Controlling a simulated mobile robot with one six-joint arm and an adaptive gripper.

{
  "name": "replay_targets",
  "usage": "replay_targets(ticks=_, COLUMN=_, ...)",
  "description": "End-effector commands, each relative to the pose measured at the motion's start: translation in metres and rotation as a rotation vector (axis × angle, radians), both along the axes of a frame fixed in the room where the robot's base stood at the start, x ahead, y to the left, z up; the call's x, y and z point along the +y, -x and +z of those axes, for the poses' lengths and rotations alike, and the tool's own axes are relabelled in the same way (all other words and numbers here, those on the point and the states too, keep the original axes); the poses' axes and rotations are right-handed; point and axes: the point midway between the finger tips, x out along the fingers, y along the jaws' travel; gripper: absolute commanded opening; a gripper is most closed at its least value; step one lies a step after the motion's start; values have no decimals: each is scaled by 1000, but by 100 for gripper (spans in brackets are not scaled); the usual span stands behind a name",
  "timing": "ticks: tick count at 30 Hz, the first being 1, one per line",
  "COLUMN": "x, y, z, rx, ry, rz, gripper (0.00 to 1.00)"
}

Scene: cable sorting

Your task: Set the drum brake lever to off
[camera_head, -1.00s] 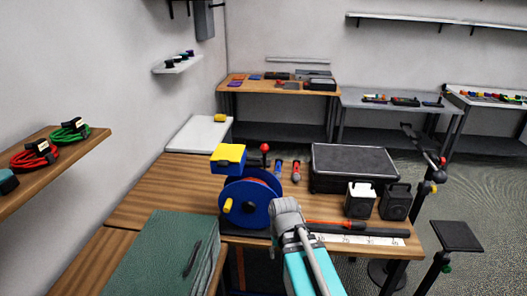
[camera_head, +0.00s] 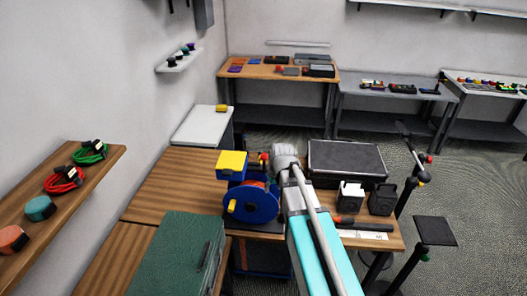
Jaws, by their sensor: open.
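The blue cable drum (camera_head: 264,213) stands on the wooden bench, with a yellow handle on its near face and a yellow-topped blue box (camera_head: 232,162) behind it at the left. A small red-topped lever (camera_head: 264,156), which looks like the brake lever, shows just behind the drum; its setting is too small to read. My gripper (camera_head: 279,159) is open at the end of my arm, close to the right of the lever. My wrist hides most of its fingers, and I cannot tell whether they touch the lever.
A red-and-black tool (camera_head: 358,221) lies at the near right edge. A green case (camera_head: 172,255) is at front left. The wooden bench's left part (camera_head: 170,190) is clear.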

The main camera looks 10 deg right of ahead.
Motion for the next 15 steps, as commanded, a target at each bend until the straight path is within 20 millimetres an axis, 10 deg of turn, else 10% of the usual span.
replay_targets(ticks=15, x=-6, y=-72, z=112, rx=-117, ry=-4, rz=73, gripper=54)
